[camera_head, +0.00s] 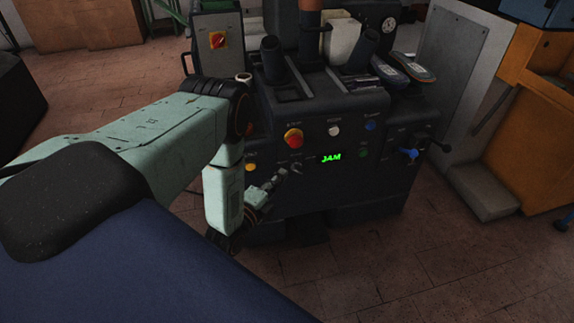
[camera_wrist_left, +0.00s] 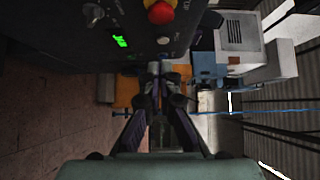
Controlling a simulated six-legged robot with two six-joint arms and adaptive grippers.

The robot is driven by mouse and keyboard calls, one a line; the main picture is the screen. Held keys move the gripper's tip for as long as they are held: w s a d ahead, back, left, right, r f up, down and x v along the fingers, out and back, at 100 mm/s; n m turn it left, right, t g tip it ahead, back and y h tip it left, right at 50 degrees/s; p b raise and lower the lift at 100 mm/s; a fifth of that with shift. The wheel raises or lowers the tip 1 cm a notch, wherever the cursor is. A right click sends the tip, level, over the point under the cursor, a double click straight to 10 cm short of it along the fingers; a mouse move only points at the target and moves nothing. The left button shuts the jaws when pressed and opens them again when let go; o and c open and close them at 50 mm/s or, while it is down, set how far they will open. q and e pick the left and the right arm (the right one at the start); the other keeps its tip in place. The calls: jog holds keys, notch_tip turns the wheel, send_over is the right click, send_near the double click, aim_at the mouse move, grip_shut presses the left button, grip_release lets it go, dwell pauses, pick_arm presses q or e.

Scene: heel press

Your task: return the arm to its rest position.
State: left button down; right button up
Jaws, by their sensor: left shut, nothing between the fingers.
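My left arm comes in from the left in the head view, bends at the elbow in front of the dark heel press (camera_head: 330,185) and hangs down there. My left gripper (camera_head: 280,175) is small in this view, close in front of the lower left of the control panel. In the left wrist view the gripper (camera_wrist_left: 163,72) shows with its fingers together and nothing between them. I cannot tell whether it touches the panel. My right gripper is in neither view.
The panel carries a red button (camera_head: 293,138), a green JAM display (camera_head: 331,157) and a blue-handled lever (camera_head: 410,153). Shoes (camera_head: 415,70) lie on top at the right. A grey cabinet (camera_head: 455,75) and an orange bench (camera_head: 525,110) stand to the right. The front floor is clear.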

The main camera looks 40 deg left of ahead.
pick_arm(q)
jog(key=shift+s, duration=0.45)
dwell(0.3)
